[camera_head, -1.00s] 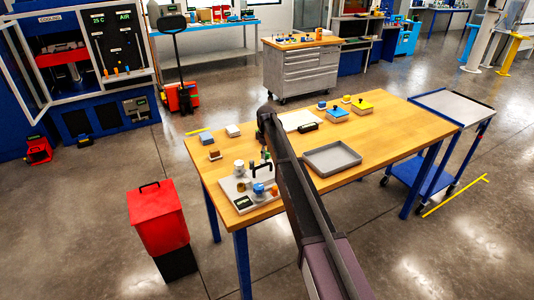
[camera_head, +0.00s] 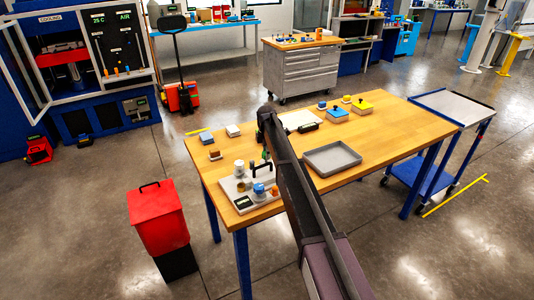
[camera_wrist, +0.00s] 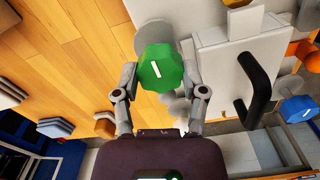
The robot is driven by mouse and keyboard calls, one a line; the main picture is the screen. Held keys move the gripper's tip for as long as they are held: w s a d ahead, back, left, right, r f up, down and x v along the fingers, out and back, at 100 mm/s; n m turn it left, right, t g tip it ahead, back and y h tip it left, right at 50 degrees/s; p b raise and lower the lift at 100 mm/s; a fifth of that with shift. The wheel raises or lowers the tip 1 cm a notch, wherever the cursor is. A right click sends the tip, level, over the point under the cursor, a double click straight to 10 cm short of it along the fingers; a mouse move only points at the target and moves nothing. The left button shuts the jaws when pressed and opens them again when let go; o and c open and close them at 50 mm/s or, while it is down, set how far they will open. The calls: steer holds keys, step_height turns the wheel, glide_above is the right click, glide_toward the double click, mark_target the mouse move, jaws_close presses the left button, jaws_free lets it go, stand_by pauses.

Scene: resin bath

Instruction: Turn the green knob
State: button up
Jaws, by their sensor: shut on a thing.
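The green knob (camera_wrist: 162,68) is faceted and carries a white mark on its top, which shows tilted in the wrist view. My gripper (camera_wrist: 160,78) has one finger on each side of the knob and is shut on it. In the head view a small patch of green, the knob (camera_head: 266,155), shows below my gripper (camera_head: 265,138), mostly hidden by my arm. It is at the far side of the grey panel (camera_head: 238,195). What lies under the knob is largely hidden.
A black bar handle (camera_wrist: 262,88) stands on the panel close to the right finger. Blue (camera_head: 258,189) and orange (camera_head: 274,190) knobs are at the panel's near side. A grey tray (camera_head: 332,158) lies on the wooden table (camera_head: 385,135), which has free room around it.

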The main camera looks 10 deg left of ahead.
steer(key=shift+w+d, duration=0.2)
steer(key=shift+w, duration=0.05)
steer(key=o, duration=1.1)
steer(key=shift+o, duration=0.2)
steer(key=shift+s, duration=0.1)
steer(key=shift+a, duration=0.1)
